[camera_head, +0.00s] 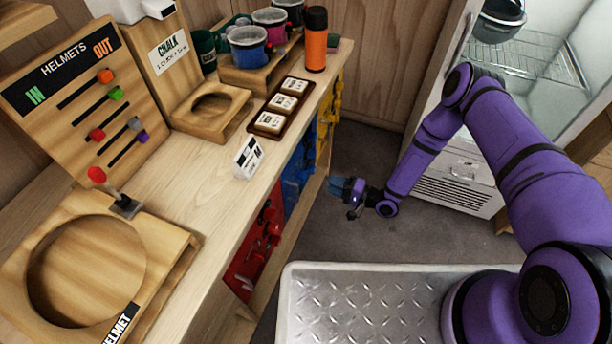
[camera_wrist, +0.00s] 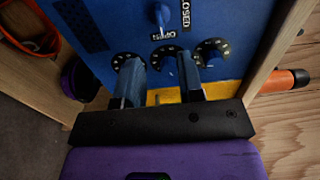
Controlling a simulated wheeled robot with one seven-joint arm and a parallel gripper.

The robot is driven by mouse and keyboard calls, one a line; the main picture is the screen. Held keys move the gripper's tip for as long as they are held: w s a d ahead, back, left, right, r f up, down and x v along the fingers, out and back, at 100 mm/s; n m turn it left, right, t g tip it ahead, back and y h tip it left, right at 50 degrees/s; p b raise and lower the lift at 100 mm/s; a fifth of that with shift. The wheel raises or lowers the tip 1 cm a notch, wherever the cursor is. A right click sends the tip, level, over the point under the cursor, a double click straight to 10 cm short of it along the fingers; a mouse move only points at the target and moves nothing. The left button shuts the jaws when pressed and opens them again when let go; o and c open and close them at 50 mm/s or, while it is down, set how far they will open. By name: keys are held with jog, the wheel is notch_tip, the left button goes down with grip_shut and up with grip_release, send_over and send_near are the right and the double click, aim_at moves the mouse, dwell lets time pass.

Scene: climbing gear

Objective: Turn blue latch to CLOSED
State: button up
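The blue latch (camera_wrist: 161,15) is a small blue knob with a handle on a blue panel at the top of the wrist view. The OPEN label (camera_wrist: 168,36) lies just below it and the CLOSED label (camera_wrist: 186,14) to its right. My gripper (camera_wrist: 158,82) is open and empty, its two blue fingers reaching toward the panel below the latch in the picture, not around it. In the head view my gripper (camera_head: 337,188) is beside the blue panel (camera_head: 296,180) on the bench front. The latch cannot be made out there.
Several black numbered dials (camera_wrist: 213,49) are on the blue panel, close to my fingertips. A red panel (camera_head: 257,240) and a yellow panel (camera_head: 326,115) flank the blue one. An orange bottle (camera_head: 315,45) stands on the bench. Open floor (camera_head: 345,240) lies right of the bench.

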aim_at(301, 174)
jog(key=x, duration=1)
jog(key=shift+a, duration=0.2)
jog(key=shift+c, duration=0.2)
grip_shut()
